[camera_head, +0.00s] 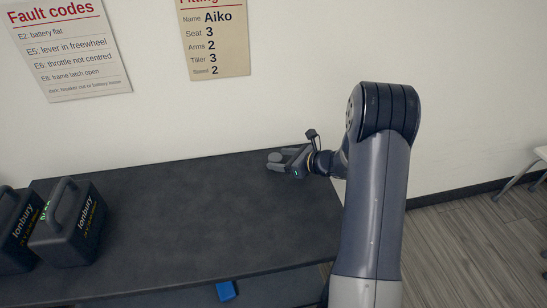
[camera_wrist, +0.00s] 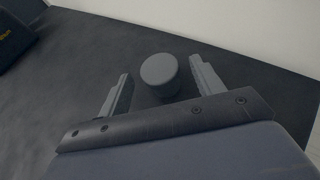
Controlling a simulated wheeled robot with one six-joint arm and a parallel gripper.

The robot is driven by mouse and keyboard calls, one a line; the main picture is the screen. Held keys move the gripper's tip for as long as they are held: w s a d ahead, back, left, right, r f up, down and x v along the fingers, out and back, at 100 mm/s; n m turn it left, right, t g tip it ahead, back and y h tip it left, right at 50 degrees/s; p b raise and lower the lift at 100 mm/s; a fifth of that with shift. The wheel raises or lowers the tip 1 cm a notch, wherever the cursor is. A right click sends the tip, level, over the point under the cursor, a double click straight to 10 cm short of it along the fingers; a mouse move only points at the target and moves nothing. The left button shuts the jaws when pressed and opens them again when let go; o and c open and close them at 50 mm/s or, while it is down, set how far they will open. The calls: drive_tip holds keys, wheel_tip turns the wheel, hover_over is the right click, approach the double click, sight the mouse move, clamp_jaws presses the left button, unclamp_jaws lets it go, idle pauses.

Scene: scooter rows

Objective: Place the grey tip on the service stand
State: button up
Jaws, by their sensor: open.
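The grey tip (camera_wrist: 160,72) is a short round cylinder standing upright on the dark worktop. In the wrist view it is between the two open fingers of my gripper (camera_wrist: 163,86), with a gap on each side. In the head view the tip (camera_head: 274,157) shows small at the right back of the worktop, at the ends of my gripper's fingers (camera_head: 282,160). I cannot make out a separate service stand; the dark worktop (camera_head: 190,215) may be it.
Two dark Ionbury battery packs (camera_head: 72,225) with handles stand at the worktop's left end. A blue object (camera_head: 226,291) lies below the front edge. A wall with a fault codes sheet (camera_head: 66,45) and a fitting sheet (camera_head: 214,40) is behind. The worktop's middle is clear.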

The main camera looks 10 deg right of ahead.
sight(273, 155)
drive_tip(key=p+v, duration=0.1)
drive_tip(key=v, duration=0.7)
drive_tip(key=shift+f, duration=0.1)
drive_tip(key=b+x, duration=0.1)
drive_tip(key=x, duration=0.7)
drive_tip(key=b+x, duration=0.1)
drive_tip(key=x, duration=0.3)
drive_tip(key=shift+f+b, duration=0.35)
drive_tip(key=shift+r+p, duration=0.8)
drive_tip(key=shift+r, duration=1.05)
